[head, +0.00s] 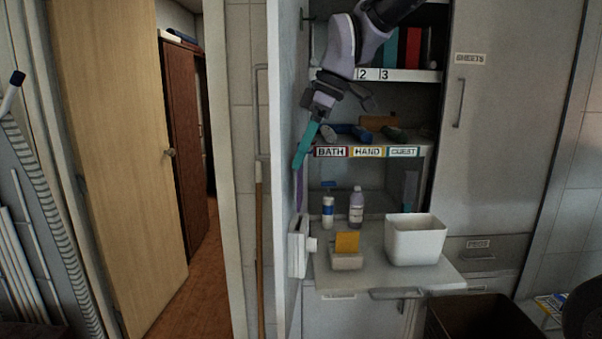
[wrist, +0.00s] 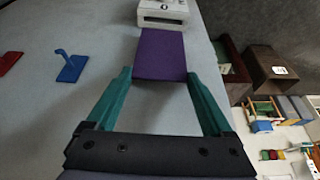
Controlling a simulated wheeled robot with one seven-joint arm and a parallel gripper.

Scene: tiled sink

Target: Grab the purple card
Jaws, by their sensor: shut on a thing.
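The purple card (wrist: 160,54) is flat and upright between the teal fingertips of my gripper (wrist: 158,76) in the wrist view. The fingers are closed on its two side edges. In the head view the card (head: 299,189) shows as a thin purple strip below my gripper (head: 301,160), seen almost edge-on. Its far end is right at a white box (wrist: 163,11) mounted on the pale wall panel. The box also shows in the head view (head: 298,246). I cannot tell whether the card's end is still inside the box.
A blue hook (wrist: 72,67) and a red piece (wrist: 10,62) are on the panel. Labelled shelves stand right of my arm.

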